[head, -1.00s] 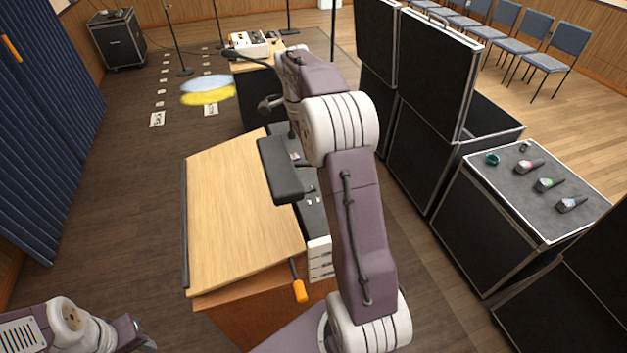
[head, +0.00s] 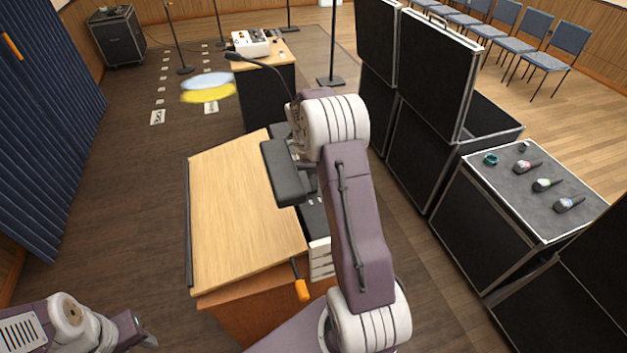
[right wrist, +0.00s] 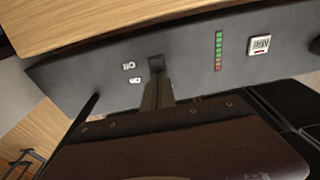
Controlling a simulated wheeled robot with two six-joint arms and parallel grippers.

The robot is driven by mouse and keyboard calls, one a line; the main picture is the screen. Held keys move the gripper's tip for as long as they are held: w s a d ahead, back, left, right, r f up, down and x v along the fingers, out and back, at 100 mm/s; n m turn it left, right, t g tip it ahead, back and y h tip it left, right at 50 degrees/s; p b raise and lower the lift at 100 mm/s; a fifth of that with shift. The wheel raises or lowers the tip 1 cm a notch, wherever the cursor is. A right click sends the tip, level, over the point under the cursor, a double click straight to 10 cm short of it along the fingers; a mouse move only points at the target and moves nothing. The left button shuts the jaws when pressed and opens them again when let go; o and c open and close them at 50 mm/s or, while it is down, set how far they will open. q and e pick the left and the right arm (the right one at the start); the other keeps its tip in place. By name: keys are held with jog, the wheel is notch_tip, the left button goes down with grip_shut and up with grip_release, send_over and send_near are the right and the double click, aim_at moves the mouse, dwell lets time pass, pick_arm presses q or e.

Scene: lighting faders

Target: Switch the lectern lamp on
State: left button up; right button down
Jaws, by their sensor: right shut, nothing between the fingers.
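The lectern (head: 240,220) with its sloping wooden top stands in the middle of the head view. A flat dark-grey head (head: 283,172), which looks like the lamp's, hangs over its right edge. In the right wrist view, the dark control panel (right wrist: 190,55) carries a small dark switch (right wrist: 155,62) beside white marks. My right gripper (right wrist: 157,85) is shut and empty, its fingertips close to that switch; I cannot tell whether they touch. In the head view my right arm hides the fingertips. My left gripper (head: 145,340) is only partly visible at the bottom left, its jaws unclear.
A green-to-red meter (right wrist: 218,50) and a white label (right wrist: 259,45) are on the panel. An orange-handled rod (head: 301,285) sticks out at the lectern's front. Black cases (head: 490,215) stand to the right, one topped with microphones. Floor left of the lectern is clear.

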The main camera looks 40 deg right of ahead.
jog(key=shift+s+d+f+b, duration=0.1)
jog(key=shift+d+f+b, duration=0.05)
jog(key=shift+f+b, duration=0.25)
jog(key=shift+s+r, duration=0.1)
jog(key=shift+r, duration=0.1)
jog(key=shift+a+p, duration=0.2)
jog(key=shift+p, duration=0.1)
